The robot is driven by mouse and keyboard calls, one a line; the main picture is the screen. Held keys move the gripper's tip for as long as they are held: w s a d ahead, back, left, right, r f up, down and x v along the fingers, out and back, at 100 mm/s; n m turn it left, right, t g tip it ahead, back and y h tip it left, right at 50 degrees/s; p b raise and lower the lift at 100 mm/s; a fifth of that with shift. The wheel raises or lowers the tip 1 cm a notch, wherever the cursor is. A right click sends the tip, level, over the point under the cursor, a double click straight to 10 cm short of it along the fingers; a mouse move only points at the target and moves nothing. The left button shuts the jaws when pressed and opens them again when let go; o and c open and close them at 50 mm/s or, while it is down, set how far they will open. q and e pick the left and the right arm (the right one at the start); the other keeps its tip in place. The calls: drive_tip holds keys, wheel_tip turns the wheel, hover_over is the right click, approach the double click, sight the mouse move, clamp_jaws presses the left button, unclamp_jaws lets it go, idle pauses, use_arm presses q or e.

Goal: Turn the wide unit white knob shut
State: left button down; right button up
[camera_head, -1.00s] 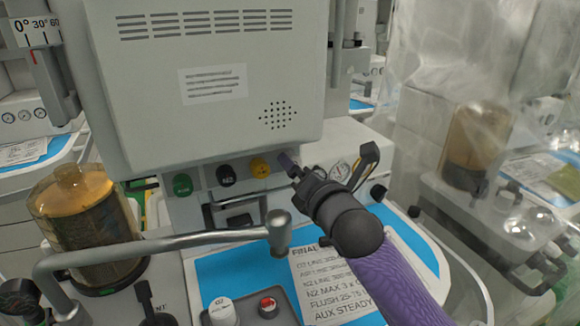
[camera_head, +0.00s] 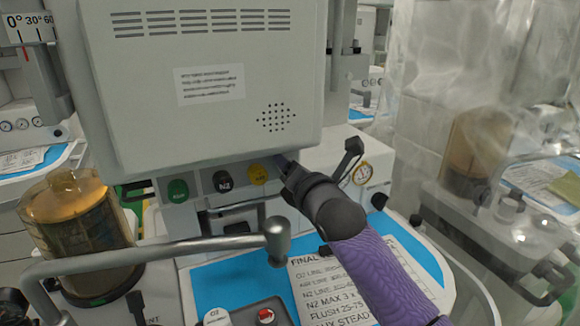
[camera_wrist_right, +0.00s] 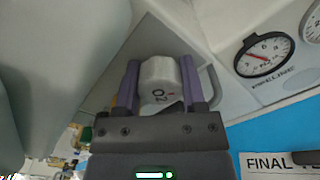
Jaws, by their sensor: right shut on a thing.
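The white knob (camera_wrist_right: 160,82) shows in the right wrist view between the two purple fingers of my right gripper (camera_wrist_right: 158,85). Dark marks show on its face, turned sideways and hard to read. The fingers touch it on both sides. In the head view my right gripper (camera_head: 283,163) reaches under the grey housing (camera_head: 210,80), at the right end of the knob row, and hides the white knob. Left of it are a yellow knob (camera_head: 257,174), a black N2 knob (camera_head: 222,181) and a green knob (camera_head: 177,190). My left gripper is not in view.
A grey bent metal bar (camera_head: 180,247) crosses in front, below the knobs. An amber canister (camera_head: 80,225) stands left. A printed sheet (camera_head: 335,285) lies on the blue worktop; clear plastic sheeting hangs right.

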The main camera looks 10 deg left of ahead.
clamp_jaws()
drive_tip(key=shift+r+m+p, duration=0.1)
drive_tip(key=shift+m+p, duration=0.3)
drive_tip(key=m+p, duration=0.2)
drive_tip(key=shift+m, duration=0.4)
drive_tip(key=shift+m+p, duration=0.35)
drive_tip(key=shift+m, duration=0.65)
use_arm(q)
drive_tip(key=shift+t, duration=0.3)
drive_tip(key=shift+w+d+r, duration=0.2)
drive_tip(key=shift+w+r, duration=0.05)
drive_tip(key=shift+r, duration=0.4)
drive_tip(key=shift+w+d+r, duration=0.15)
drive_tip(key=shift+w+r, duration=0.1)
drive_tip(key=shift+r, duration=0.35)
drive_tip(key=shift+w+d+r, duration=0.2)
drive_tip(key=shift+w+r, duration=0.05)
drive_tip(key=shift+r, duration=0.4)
use_arm(e)
drive_tip(key=shift+m, duration=0.8)
drive_tip(key=shift+f, duration=0.2)
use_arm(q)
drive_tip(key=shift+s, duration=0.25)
use_arm(e)
drive_tip(key=o, duration=1.1)
unclamp_jaws()
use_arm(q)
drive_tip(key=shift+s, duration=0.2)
